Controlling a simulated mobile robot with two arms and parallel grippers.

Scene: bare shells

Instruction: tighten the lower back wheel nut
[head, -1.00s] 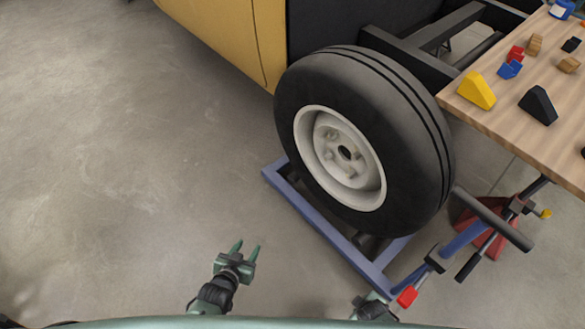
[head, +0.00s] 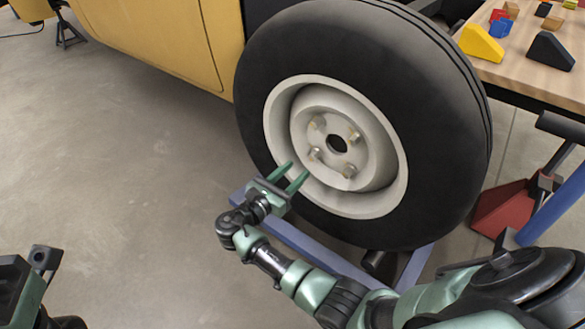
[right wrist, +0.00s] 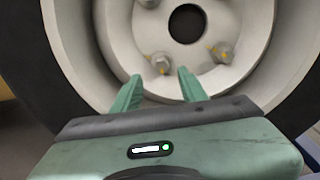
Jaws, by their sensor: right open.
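The wheel (head: 262,100) has a pale rim with several nuts around a dark centre hole. The lower left nut (head: 315,155) and the lower right nut (head: 350,171) both show in the head view. My right gripper (head: 298,170) is open and empty in front of the rim's lower left. In the right wrist view, a nut with an orange mark (right wrist: 160,64) lies just beyond the gap between my right fingertips (right wrist: 161,75), apparently apart from them. A second nut (right wrist: 222,52) is to its right. Part of my left arm shows at the lower left; its fingers are out of view.
A yellow body panel (head: 165,40) stands left of the wheel. A blue frame (head: 290,240) lies under it. A wooden table (head: 510,72) with coloured blocks is at the upper right, above a red stand (head: 500,208).

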